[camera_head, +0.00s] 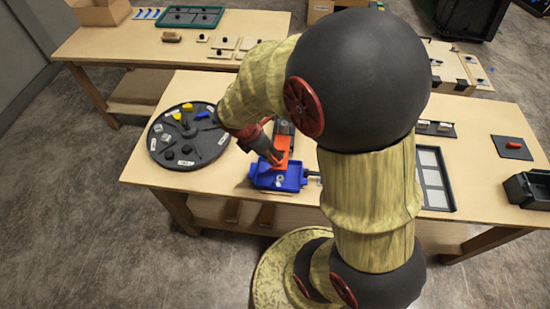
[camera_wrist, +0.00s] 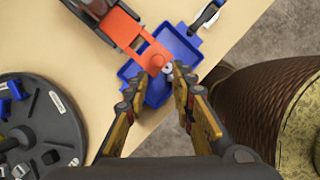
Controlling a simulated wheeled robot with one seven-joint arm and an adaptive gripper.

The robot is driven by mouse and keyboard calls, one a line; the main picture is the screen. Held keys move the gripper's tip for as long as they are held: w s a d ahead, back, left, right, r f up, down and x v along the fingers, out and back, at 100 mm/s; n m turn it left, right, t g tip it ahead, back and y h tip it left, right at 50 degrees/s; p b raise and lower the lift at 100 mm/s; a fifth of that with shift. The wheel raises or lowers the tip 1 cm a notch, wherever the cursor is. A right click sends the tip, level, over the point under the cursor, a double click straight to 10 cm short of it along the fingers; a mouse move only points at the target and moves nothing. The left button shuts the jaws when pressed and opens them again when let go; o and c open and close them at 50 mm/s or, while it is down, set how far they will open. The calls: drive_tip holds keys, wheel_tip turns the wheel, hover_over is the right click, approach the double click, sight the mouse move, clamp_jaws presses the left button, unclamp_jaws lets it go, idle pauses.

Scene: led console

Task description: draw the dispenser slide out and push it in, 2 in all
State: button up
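The dispenser has a dark body (camera_wrist: 97,8) with an orange slide (camera_wrist: 126,32) reaching out of it over a blue tray (camera_wrist: 183,45). The slide ends in a round orange knob (camera_wrist: 153,62). A small grey metal part (camera_wrist: 168,67) shows beside the knob, at the tray. In the head view, the slide (camera_head: 283,150) and the blue tray (camera_head: 291,181) sit left of my arm. My gripper (camera_wrist: 162,76) is over the tray, its fingers apart on either side of the knob end. I cannot tell whether either finger touches the knob.
A round dark turntable (camera_head: 171,151) with small parts stands left of the dispenser. A clamp-like tool (camera_wrist: 207,16) lies right of the tray near the table edge. A framed panel (camera_head: 433,180) and black bin (camera_head: 530,189) are on the right.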

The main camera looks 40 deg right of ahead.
drive_tip(key=v, duration=0.5)
drive_tip(key=shift+c, duration=0.5)
